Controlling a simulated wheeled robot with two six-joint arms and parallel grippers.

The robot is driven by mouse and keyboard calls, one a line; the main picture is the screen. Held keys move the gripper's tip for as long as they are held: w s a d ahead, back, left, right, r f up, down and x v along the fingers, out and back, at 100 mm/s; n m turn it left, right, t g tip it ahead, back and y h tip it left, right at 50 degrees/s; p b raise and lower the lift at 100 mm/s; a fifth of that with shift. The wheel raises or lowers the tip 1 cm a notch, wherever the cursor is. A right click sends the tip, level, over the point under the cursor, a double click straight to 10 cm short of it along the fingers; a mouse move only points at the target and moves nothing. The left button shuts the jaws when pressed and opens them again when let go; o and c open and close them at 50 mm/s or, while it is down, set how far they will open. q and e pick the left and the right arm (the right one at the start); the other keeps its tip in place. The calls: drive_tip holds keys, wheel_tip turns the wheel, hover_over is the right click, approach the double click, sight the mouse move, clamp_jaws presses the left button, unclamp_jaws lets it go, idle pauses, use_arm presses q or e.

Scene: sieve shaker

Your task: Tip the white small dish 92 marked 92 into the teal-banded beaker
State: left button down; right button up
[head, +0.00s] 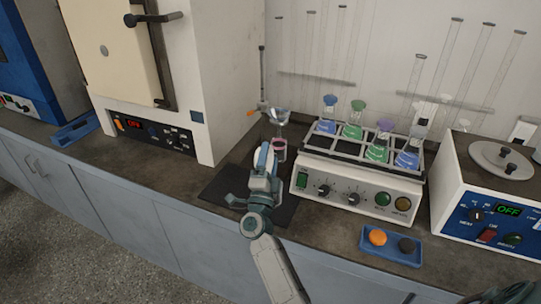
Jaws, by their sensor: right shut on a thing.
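My right gripper (264,160) is over the dark mat near the middle of the bench, its arm rising from the bottom of the view. It is shut on a small white thing (262,156), seen steeply tilted, that looks like the white small dish; its marking cannot be read. A small glass vessel with pink contents (279,152) stands just right of the gripper, partly hidden by it. I cannot make out a teal band on it, or whether the dish touches it. My left gripper is not in view.
A stand (262,75) holds a glass funnel (279,116) behind the gripper. A shaker (355,185) with several flasks stands to the right. A blue tray (391,246) lies in front of it.

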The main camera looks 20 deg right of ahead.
drive_tip(key=n+p, duration=0.1)
drive_tip(key=r+n+y+p, duration=0.1)
drive_tip(key=n+y+p, duration=0.1)
drive_tip(key=n+p, duration=0.1)
drive_tip(key=shift+w+a+r+t, duration=0.15)
drive_tip(key=shift+w+a+t, duration=0.15)
drive_tip(key=shift+a+t, duration=0.1)
drive_tip(key=shift+w+n+y+p, duration=0.1)
drive_tip(key=shift+n+y+p, duration=0.2)
drive_tip(key=shift+y+p, duration=0.1)
drive_tip(key=shift+a, duration=0.1)
drive_tip(key=shift+f+n, duration=0.25)
drive_tip(key=shift+n, duration=0.05)
drive_tip(key=shift+w+r+p, duration=0.1)
drive_tip(key=shift+r+p, duration=0.05)
drive_tip(key=shift+p, duration=0.35)
drive_tip(key=n+y+p, duration=0.1)
drive_tip(key=p, duration=0.1)
drive_tip(key=n+y+p, duration=0.1)
drive_tip(key=n+p, duration=0.1)
drive_tip(key=p, duration=0.1)
drive_tip(key=a+n+y+p, duration=0.1)
drive_tip(key=n+p, duration=0.1)
drive_tip(key=shift+w+r, duration=0.3)
drive_tip(key=shift+w, duration=0.1)
drive_tip(key=shift+f+n+y+p, duration=0.1)
drive_tip(key=shift+n+y+p, duration=0.3)
drive_tip(key=shift+n+p, duration=0.2)
drive_tip(key=shift+a+f, duration=0.1)
drive_tip(key=shift+f, duration=0.05)
